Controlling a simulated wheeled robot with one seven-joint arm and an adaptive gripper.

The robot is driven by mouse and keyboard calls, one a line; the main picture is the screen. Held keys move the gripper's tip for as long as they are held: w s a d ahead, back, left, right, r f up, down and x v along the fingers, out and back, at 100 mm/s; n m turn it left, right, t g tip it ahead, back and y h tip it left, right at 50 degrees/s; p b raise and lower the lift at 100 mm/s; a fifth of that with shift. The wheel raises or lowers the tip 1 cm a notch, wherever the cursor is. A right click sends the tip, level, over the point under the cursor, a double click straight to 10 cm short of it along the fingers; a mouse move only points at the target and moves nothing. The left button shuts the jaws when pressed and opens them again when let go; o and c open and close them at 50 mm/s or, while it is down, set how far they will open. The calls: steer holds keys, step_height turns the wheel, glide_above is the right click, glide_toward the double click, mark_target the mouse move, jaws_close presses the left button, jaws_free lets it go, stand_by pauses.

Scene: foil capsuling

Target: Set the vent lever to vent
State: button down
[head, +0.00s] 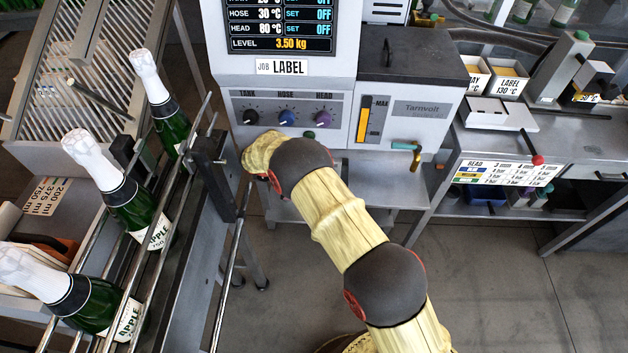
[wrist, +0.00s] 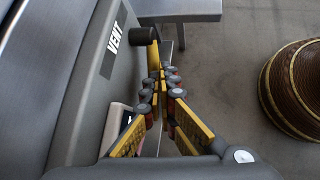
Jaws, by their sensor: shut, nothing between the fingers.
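In the wrist view, a white-on-black VENT label (wrist: 116,37) is on a grey machine side panel (wrist: 88,80). A dark cylindrical knob (wrist: 145,33) sticks out beside the label; it looks like part of the vent lever, but its pivot and setting cannot be made out. My gripper (wrist: 160,80) points toward the knob from below in the picture. Its yellow fingers with grey rollers come together with nothing held between them. A yellow piece just under the knob may be lever or fingertip; contact cannot be told. In the head view my arm hides the gripper and lever.
In the head view, the labelled machine (head: 290,105) stands behind my arm. Several foil-topped bottles (head: 130,200) lie tilted along a metal rail (head: 190,240) at left. A teal-handled tap (head: 406,146) is on the machine's right. Floor at right is clear.

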steer(key=shift+h, duration=0.3)
steer(key=shift+d+f, duration=0.35)
steer(key=shift+f, duration=0.25)
steer(key=shift+d+f, duration=0.3)
steer(key=shift+f, duration=0.35)
steer(key=shift+d+f, duration=0.35)
steer(key=shift+f, duration=0.25)
steer(key=shift+d+f, duration=0.15)
step_height(320, 180, up, 10)
stand_by(0.3)
